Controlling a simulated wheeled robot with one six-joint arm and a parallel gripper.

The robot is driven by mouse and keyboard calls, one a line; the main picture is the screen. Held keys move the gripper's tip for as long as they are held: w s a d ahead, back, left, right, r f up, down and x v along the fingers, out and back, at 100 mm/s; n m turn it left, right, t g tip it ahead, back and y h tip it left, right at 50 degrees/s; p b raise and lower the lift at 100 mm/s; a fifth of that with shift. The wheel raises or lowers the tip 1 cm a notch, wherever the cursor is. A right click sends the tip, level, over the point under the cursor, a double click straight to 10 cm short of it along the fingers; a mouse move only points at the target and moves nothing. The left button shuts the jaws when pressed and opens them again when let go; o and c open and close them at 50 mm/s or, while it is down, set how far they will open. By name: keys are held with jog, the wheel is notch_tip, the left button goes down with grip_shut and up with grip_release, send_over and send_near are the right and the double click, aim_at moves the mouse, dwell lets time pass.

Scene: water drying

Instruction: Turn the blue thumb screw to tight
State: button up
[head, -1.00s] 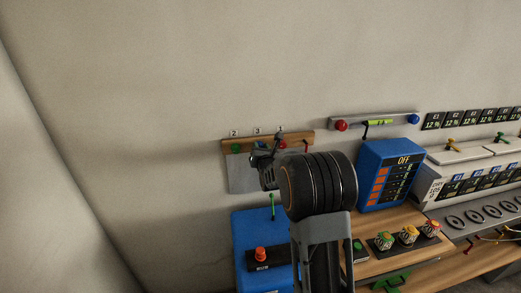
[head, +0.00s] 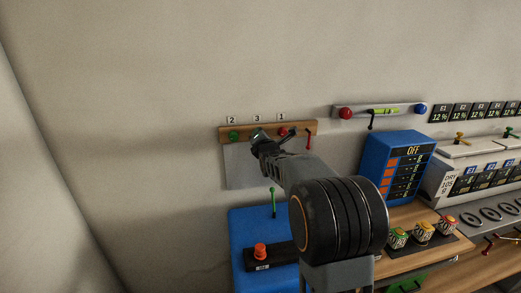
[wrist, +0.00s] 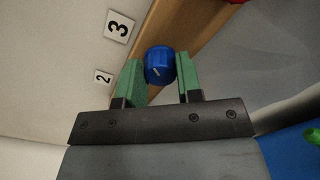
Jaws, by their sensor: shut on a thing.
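On the same strip a green screw (head: 234,136) is to the left and a red screw (head: 283,132) is close on the right. A red lever (head: 309,138) hangs at the strip's right end. A blue box (head: 250,222) with a green lever (head: 273,200) stands below.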

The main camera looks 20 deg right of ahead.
jog(key=n+b, duration=0.2)
jog(key=n, duration=0.6)
jog(key=n+b, duration=0.2)
jog(key=n, duration=0.7)
jog(key=n+b, duration=0.2)
jog(key=n, duration=0.6)
jog(key=shift+a+n, duration=0.3)
jog(key=shift+a, duration=0.05)
dwell(1.7)
dwell(0.4)
jog(key=o, duration=0.9)
jog(key=shift+o, duration=0.2)
